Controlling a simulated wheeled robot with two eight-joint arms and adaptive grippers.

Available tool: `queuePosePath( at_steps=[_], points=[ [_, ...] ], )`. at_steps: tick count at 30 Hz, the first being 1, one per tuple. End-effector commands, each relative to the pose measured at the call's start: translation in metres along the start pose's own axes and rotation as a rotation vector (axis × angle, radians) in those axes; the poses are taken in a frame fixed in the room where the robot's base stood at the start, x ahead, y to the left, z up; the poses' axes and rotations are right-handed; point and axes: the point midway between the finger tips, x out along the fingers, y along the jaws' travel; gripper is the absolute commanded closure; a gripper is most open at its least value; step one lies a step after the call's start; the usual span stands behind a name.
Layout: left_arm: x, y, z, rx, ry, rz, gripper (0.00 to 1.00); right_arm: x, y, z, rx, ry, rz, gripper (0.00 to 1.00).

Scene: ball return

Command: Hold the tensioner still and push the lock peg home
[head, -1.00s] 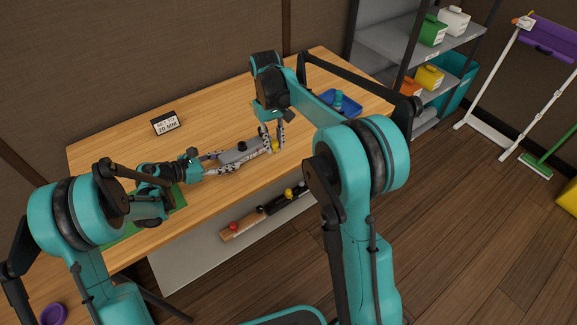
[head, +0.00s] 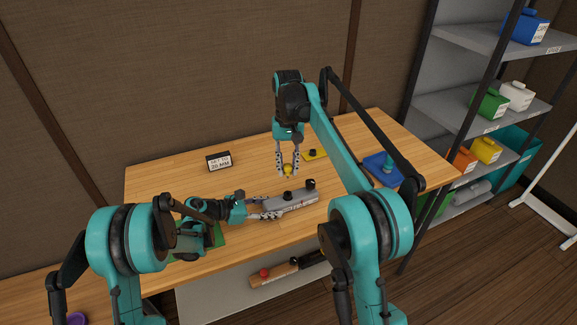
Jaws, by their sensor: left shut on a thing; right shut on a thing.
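The tensioner (head: 300,200) is a long grey body with two dark knobs on top, lying on the wooden workbench in the head view. My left gripper (head: 271,207) is shut on its left end, low over the bench. My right gripper (head: 287,171) points down and is shut on a small yellow piece, which looks like the lock peg (head: 287,170). The peg shows behind the tensioner in the picture, apart from it; its exact height is hard to tell. The peg's lower end and its hole are too small to make out.
A small sign (head: 219,162) stands at the back left of the workbench (head: 165,190). A blue tray (head: 382,168) with a teal item is at the right, behind my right arm. A shelf stands further right.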

Motion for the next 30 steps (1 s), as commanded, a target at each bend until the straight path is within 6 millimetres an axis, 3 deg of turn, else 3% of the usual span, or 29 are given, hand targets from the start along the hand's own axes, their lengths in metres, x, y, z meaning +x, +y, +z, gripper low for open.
queuePosePath(
  at_steps=[16,30],
  points=[
    [0.000,0.000,0.000,0.000,0.001,0.000,0.95,0.050,0.001,-0.006,0.000,0.000,0.000,0.91],
    [0.000,0.000,0.000,0.000,0.001,0.000,0.95,0.061,0.001,-0.007,-0.001,0.000,0.000,0.91]
  ],
)
